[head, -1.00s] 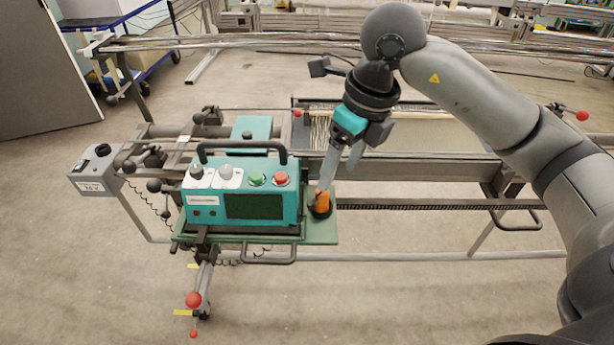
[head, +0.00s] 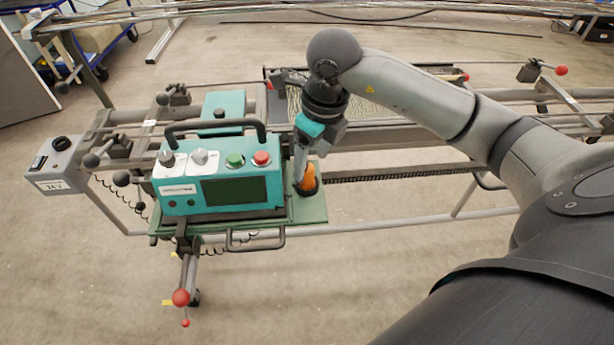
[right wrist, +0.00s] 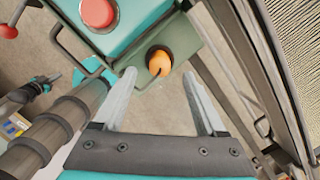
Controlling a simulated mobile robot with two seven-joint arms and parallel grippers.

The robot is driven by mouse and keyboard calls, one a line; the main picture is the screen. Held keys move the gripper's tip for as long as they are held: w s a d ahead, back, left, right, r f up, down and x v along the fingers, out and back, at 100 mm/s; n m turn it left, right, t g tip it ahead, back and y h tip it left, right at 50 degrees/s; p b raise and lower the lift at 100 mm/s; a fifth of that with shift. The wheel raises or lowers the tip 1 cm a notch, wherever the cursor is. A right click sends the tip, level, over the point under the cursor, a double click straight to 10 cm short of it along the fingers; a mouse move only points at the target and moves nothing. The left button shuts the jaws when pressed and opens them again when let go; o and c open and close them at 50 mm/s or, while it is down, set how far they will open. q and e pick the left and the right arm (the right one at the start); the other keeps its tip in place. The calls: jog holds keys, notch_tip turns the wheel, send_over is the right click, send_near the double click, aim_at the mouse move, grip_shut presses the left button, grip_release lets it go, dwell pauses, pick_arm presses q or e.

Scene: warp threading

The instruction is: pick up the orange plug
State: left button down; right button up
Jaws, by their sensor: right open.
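The orange plug (head: 308,178) stands in a dark round socket on the green plate, just right of the teal control box (head: 222,190). It also shows in the right wrist view (right wrist: 159,63), seen from above, a little beyond the fingertips. My right gripper (head: 300,162) reaches down beside the plug in the head view, its fingers partly overlapping it there. In the right wrist view the two fingers of the gripper (right wrist: 160,85) are spread wide, with nothing held between them. Whether a finger touches the plug I cannot tell. My left gripper is not in the head view.
The control box has a dark handle, knobs, a green button and a red button (head: 262,158) close to the plug. The green plate (head: 270,222) has a bar handle in front. A grey 24 V box (head: 55,165) stands at left. Metal rails run behind; the floor in front is open.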

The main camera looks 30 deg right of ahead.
aim_at(308, 166)
jog(key=f, duration=0.2)
jog(key=w+f, duration=0.1)
jog(key=f, duration=0.1)
jog(key=shift+a+f+b, duration=0.2)
jog(key=shift+f+b, duration=0.1)
jog(key=shift+b, duration=0.05)
grip_shut()
